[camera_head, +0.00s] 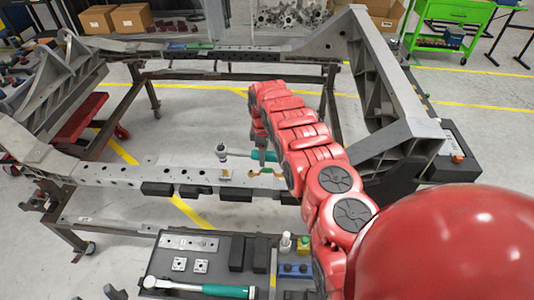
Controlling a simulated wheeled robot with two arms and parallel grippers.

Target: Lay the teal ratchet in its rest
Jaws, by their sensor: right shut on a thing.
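A ratchet with a teal handle (265,156) and a metal head (221,150) shows just above the chassis's front beam (120,174). My right gripper (260,158) is shut on this handle; my red right arm partly covers the handle's right end. Small orange-yellow supports (225,173), which look like the rest, sit on the beam below the ratchet. Whether the ratchet touches them I cannot tell. A second teal-handled ratchet (222,290) lies on the dark tray at the front. My left gripper is not in view.
The chassis's tall right bracket (385,90) stands beside my right arm. A green cart (455,22) and cardboard boxes (130,18) are far behind.

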